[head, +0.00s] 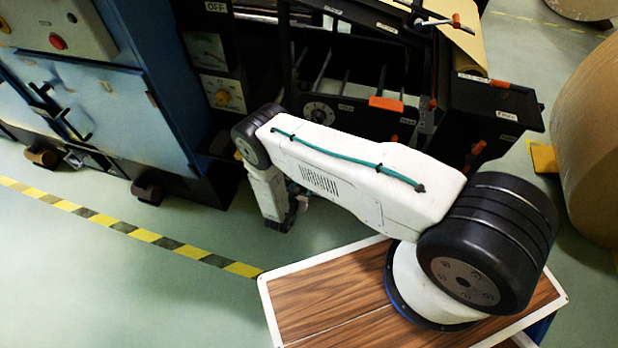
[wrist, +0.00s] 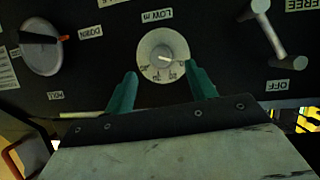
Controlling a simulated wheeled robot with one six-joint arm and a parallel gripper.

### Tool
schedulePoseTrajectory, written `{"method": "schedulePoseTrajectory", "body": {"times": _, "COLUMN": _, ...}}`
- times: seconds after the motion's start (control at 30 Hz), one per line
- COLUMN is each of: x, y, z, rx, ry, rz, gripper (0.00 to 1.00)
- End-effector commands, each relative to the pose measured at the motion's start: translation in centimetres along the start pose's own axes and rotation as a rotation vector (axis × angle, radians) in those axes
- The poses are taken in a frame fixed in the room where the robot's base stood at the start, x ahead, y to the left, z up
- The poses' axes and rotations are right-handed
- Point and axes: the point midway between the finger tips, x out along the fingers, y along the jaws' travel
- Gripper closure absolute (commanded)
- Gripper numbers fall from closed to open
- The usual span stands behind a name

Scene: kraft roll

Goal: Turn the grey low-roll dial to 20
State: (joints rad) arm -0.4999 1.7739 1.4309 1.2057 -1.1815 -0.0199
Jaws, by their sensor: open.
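The low-roll dial (wrist: 163,50) is a pale grey disc with a small grey knob in the middle, beside a label reading "LOW". A pale pointer mark on its knob points right in the wrist view. Numbers run along the disc's lower edge, too small to read. My gripper (wrist: 160,72) is open, its two teal fingers apart on either side of the lower part of the dial in the picture. Whether they touch it cannot be told. In the head view my gripper (head: 284,216) hangs low beside the machine, and I cannot make out this dial there.
A grey bar handle (wrist: 275,32) stands out at the right. In the head view, a large paper roll (head: 590,140) is at right; open floor (head: 110,260) lies left.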

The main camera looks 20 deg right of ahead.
Motion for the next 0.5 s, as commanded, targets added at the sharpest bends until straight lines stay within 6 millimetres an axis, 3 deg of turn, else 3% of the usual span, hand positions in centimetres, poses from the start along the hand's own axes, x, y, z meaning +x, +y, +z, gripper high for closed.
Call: {"method": "schedulePoseTrajectory", "body": {"times": 0.5, "x": 6.8, "y": 0.1, "z": -0.6, "rx": 0.002, "ry": 0.021, "rz": 0.004, "gripper": 0.44}}
